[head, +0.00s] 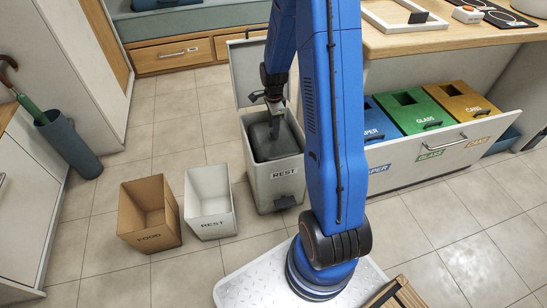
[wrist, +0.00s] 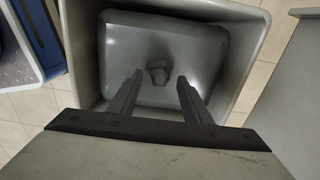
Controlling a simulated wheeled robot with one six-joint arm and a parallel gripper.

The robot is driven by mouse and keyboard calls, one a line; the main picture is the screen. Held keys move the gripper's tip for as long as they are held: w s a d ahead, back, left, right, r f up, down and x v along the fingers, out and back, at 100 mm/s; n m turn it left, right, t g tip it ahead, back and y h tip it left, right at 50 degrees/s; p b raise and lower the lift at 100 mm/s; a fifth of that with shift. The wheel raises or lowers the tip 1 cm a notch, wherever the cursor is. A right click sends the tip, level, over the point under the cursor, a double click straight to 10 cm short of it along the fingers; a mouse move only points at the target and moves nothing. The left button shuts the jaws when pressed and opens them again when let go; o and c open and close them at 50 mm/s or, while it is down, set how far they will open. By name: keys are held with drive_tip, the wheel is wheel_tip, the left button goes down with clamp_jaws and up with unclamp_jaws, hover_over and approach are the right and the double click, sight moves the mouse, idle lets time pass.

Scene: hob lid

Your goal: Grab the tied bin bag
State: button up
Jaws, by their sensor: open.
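The tied bin bag (wrist: 190,42) is a grey bag inside the grey bin labelled REST, with a small knot (wrist: 158,70) at its middle in the wrist view. In the head view the dark bag (head: 266,137) fills the opening of that bin (head: 275,187), partly hidden by my gripper. My gripper (head: 275,110) points down over the bin's opening. In the wrist view its two fingers (wrist: 153,92) are apart and empty, with the knot showing between and just beyond them. I cannot tell the exact height of the fingertips above the knot.
The bin's lid (head: 246,72) stands open behind it. A small white REST box (head: 210,205) and a brown FOOD box (head: 150,215) stand to the left. A pulled-out drawer (head: 445,148) with coloured sorting bins is at right. Tiled floor is free at the front left.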

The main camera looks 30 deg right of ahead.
drive_tip(key=shift+f, duration=1.5)
clamp_jaws()
